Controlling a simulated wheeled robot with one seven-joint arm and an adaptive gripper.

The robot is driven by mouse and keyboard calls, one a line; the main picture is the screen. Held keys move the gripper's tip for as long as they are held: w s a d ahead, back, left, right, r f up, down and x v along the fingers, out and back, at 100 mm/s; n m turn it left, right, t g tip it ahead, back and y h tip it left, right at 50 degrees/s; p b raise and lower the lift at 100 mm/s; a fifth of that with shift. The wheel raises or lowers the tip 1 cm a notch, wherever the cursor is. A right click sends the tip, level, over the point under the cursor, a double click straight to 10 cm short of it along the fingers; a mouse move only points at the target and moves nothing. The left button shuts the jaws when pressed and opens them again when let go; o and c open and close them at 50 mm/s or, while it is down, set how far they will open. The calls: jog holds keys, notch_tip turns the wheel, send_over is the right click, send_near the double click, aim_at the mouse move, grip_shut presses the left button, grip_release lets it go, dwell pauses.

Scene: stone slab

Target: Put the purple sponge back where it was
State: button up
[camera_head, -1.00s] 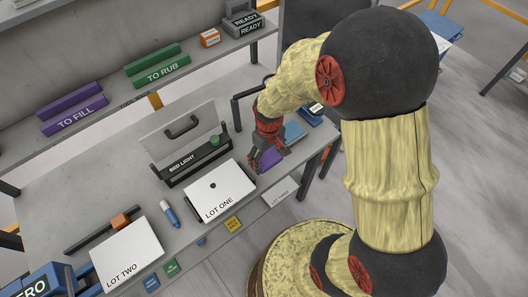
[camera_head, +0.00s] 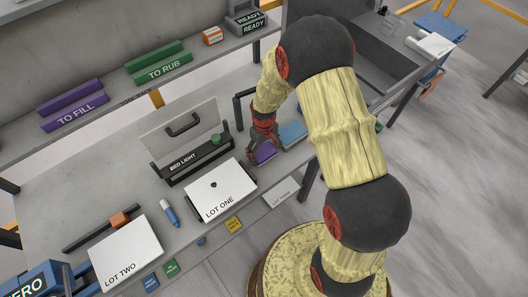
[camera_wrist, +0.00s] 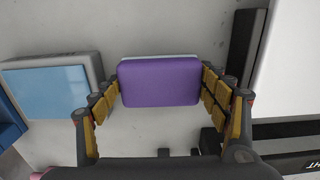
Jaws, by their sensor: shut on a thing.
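The purple sponge (camera_head: 265,154) is at the right part of the grey slab, beside the LOT ONE board. In the wrist view the sponge (camera_wrist: 158,82) lies level between the yellow-padded fingers, with a pale strip along its far edge. My gripper (camera_head: 262,138) points down over it and is shut on it; in the wrist view the gripper (camera_wrist: 160,84) has its fingers at the sponge's left and right ends. I cannot tell whether the sponge's underside touches the slab.
A blue-topped grey block (camera_head: 292,134) stands close right of the sponge. The LOT ONE board (camera_head: 220,190) is to the left. The BED LIGHT toolbox (camera_head: 190,160) and a dark upright frame (camera_head: 238,110) are near. A LOT THREE label (camera_head: 283,192) marks the front edge.

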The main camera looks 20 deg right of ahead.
jog(key=shift+f, duration=0.15)
jog(key=o, duration=1.1)
jog(key=shift+c, duration=0.2)
jog(key=shift+o, duration=0.3)
